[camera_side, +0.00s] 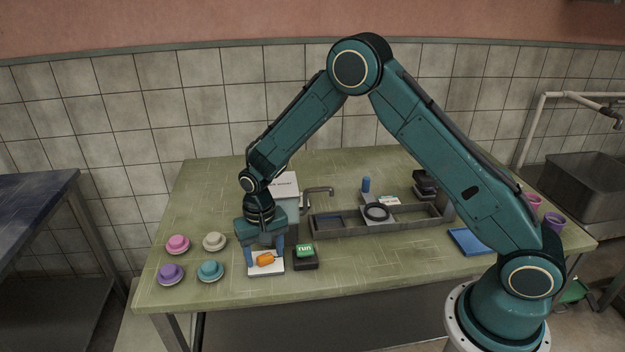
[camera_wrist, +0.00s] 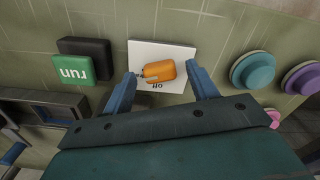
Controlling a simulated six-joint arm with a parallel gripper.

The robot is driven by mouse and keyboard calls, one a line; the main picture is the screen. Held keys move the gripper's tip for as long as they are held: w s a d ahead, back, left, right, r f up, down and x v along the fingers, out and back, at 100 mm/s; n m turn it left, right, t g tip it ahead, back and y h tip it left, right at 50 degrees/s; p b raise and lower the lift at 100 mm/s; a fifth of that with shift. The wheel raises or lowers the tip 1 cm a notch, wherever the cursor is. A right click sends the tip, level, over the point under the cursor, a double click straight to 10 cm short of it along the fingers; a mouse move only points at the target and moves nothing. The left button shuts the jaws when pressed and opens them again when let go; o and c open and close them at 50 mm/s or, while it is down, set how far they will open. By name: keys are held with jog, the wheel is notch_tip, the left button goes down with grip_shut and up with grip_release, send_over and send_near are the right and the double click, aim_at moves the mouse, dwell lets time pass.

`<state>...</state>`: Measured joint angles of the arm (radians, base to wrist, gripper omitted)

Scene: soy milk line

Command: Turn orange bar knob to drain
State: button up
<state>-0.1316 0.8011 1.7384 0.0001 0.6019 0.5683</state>
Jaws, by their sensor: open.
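The orange bar knob (camera_side: 265,259) sits on a white plate (camera_side: 279,268) near the table's front edge. In the wrist view the knob (camera_wrist: 160,71) lies slightly tilted on the white plate (camera_wrist: 148,46), with a small pointer at its left end. The word "off" shows upside down below the knob. My gripper (camera_side: 264,262) is above the plate in the side view, pointing down. In the wrist view my gripper (camera_wrist: 160,72) is open, with one blue finger to each side of the knob and visible gaps between. Nothing is held.
A black block with a green "run" button (camera_side: 305,251) stands close to the right of the plate.

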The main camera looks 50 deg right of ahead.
aim_at(265, 256)
notch_tip(265, 256, up, 14)
dwell(0.9)
jog(key=s+d+r+n+t, duration=0.2)
jog(key=s+d+r+t, duration=0.15)
jog(key=s+r, duration=1.05)
jog(key=s+d+r+n+t, duration=0.1)
jog(key=s+d+n+t, duration=0.1)
jog(key=s, duration=1.4)
jog(key=shift+s+d+n, duration=0.15)
jog(key=shift+d+n, duration=0.3)
jog(key=shift+n, duration=0.05)
